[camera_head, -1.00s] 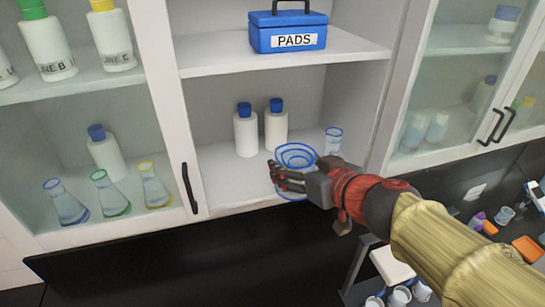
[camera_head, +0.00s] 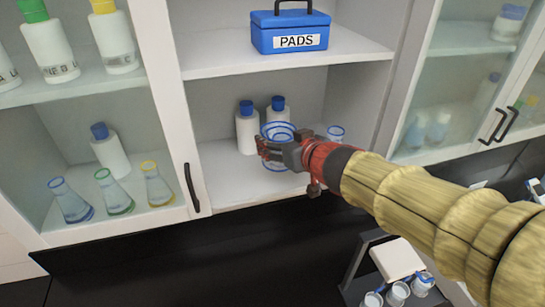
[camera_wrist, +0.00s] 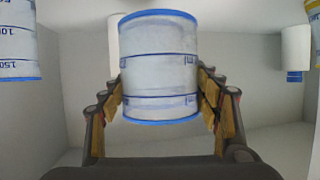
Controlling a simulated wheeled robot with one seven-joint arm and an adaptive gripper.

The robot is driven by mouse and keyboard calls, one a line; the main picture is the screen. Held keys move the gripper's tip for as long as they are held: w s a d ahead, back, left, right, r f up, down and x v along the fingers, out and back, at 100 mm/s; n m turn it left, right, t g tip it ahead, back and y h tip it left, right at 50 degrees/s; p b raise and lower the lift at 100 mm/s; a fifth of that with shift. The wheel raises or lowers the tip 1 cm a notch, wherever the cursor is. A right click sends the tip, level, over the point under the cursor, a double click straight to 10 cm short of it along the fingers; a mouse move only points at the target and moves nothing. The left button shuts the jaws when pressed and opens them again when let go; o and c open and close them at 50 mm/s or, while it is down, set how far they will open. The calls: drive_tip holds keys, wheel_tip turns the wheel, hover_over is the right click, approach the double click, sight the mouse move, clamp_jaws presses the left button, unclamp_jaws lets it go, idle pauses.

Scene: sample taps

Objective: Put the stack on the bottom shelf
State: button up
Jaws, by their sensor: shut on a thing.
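The stack (camera_head: 279,130) is clear nested beakers with blue rims and blue marks. My gripper (camera_head: 270,148) is shut around its sides, and my fingers hide part of it in the head view. In the wrist view the stack (camera_wrist: 158,65) sits between both fingers, looks upright along the picture and fills the middle. The bottom shelf (camera_head: 225,180) is the white lower board of the open middle cupboard. The stack shows over this shelf, in front of two bottles; I cannot tell whether it touches the board.
Two white bottles with blue caps (camera_head: 247,130) stand behind the stack. A small blue-rimmed beaker (camera_head: 335,133) stands right of it. The shelf's left part is clear. Above is a shelf with a blue PADS box (camera_head: 290,32). A glass door (camera_head: 150,90) borders the left.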

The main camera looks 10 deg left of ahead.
drive_tip(key=f, duration=0.1)
drive_tip(key=w+a+f+b, duration=0.1)
drive_tip(key=f, duration=0.1)
drive_tip(key=shift+w+a+f+b, duration=0.15)
drive_tip(key=shift+w+f+b, duration=0.05)
drive_tip(key=shift+w+b, duration=0.2)
drive_tip(key=shift+w+a+f, duration=0.2)
drive_tip(key=shift+w+f, duration=0.05)
drive_tip(key=shift+w, duration=0.1)
drive_tip(key=f+b, duration=0.1)
drive_tip(key=f, duration=0.1)
drive_tip(key=f+b, duration=0.1)
drive_tip(key=shift+w+a+b, duration=0.25)
drive_tip(key=shift+w+b, duration=0.05)
drive_tip(key=shift+b, duration=0.05)
drive_tip(key=shift+f, duration=0.4)
drive_tip(key=shift+f+b, duration=0.15)
drive_tip(key=shift+b, duration=0.15)
drive_tip(key=o, duration=1.1)
drive_tip(key=shift+o, duration=0.3)
